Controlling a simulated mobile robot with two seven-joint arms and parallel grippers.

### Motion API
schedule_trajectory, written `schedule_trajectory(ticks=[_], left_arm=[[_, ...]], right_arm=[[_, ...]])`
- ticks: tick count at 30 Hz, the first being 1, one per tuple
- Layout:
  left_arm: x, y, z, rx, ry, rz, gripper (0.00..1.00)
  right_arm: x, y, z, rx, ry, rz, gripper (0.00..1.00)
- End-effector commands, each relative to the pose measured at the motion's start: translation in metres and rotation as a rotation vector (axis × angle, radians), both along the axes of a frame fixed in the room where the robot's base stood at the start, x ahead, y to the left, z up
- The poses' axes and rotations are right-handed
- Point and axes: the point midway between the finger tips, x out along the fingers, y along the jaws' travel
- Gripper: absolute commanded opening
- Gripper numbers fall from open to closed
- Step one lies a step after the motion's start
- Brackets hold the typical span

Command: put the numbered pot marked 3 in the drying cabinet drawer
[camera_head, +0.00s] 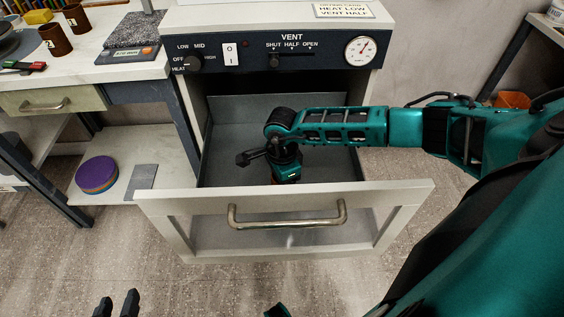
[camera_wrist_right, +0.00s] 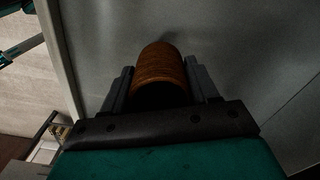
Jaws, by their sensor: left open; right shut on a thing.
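The drying cabinet drawer (camera_head: 384,200) is pulled out below the cabinet's control panel, with its grey floor in sight. My right arm reaches over it from the right. My right gripper (camera_wrist_right: 161,78) points down inside the drawer and is shut on a brown-orange pot (camera_wrist_right: 160,62), with one finger on each side of it. In the head view my own wrist hides most of this pot. Its number does not show, and I cannot tell whether it touches the drawer floor. My left gripper (camera_head: 117,304) is open and empty at the bottom left, in front of the drawer.
Two brown pots, one nearer (camera_head: 55,40) and one behind it (camera_head: 76,18), stand on the left bench near a grey pad (camera_head: 135,31). A purple disc (camera_head: 96,175) lies on the lower shelf. The drawer front has a metal handle (camera_head: 287,222). The drawer's left side is free.

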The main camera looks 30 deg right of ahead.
Motion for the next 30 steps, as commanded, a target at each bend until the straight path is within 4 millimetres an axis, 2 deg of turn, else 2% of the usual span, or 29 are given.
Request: schedule_trajectory(ticks=[3,6,20,21,28,30], left_arm=[[-0.001,0.0,-0.008,0.001,0.002,0.0,0.43],[-0.002,0.0,-0.013,0.001,0.007,-0.001,0.43],[-0.005,0.0,-0.02,0.001,0.014,0.0,0.43],[-0.005,0.0,-0.019,0.002,0.015,0.0,0.43],[-0.005,0.0,-0.018,0.001,0.014,0.0,0.43],[-0.005,0.0,-0.018,0.001,0.014,0.0,0.43]], right_arm=[[-0.001,0.001,-0.023,-0.001,0.002,0.0,0.27],[0.0,0.001,-0.034,0.0,0.002,-0.001,0.27],[0.0,0.0,-0.042,0.0,0.0,0.001,0.27],[0.0,0.0,-0.041,0.0,0.001,0.001,0.63],[-0.001,0.0,-0.041,-0.001,0.001,0.001,0.85],[-0.001,0.0,-0.04,-0.001,0.001,0.001,0.85]])
